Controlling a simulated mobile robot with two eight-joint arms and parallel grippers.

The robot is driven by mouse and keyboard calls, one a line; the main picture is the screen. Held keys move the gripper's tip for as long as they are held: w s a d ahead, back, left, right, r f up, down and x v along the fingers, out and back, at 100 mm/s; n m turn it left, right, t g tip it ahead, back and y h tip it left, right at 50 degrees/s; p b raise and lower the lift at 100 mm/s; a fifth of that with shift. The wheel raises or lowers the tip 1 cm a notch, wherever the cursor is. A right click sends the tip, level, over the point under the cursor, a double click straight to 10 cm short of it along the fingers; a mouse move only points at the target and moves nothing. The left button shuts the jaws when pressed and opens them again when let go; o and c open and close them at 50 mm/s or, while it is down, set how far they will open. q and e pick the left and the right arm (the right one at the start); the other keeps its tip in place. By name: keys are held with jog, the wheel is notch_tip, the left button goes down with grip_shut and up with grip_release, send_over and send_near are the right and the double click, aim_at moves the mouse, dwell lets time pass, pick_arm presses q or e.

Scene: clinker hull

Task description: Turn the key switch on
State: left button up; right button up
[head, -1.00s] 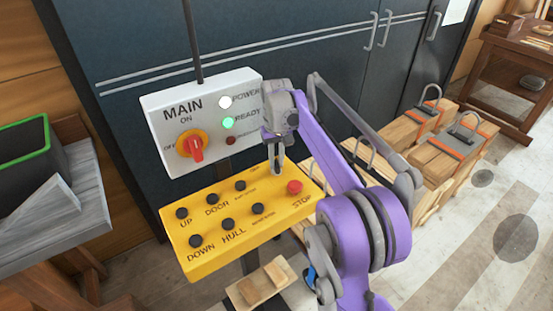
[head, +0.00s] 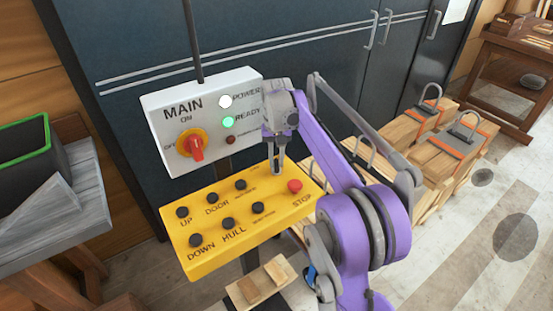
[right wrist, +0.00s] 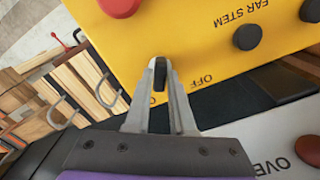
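The yellow control box (head: 222,258) carries black buttons and a red STOP button (head: 294,187). My right gripper (head: 276,172) points down at its upper edge, between the buttons and STOP. In the right wrist view the gripper (right wrist: 161,65) has its fingertips close together over the yellow face, beside an "OFF" label (right wrist: 201,79). A small dark piece shows between the tips; I cannot tell whether it is a key or finger pads. No key switch shows clearly; the gripper covers that spot. My left gripper is out of view.
Behind stands a white MAIN panel (head: 170,108) with a red rotary switch (head: 192,146), a lit white POWER lamp (head: 226,101) and a lit green READY lamp (head: 228,122). A grey bench (head: 83,205) is at left. Wooden blocks with shackles (head: 462,145) lie at right.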

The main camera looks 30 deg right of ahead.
aim_at(276, 163)
jog(key=o, duration=0.4)
jog(key=shift+c, duration=0.2)
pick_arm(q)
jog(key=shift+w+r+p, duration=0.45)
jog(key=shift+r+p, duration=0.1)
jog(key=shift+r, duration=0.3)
pick_arm(e)
notch_tip(276, 163, up, 11)
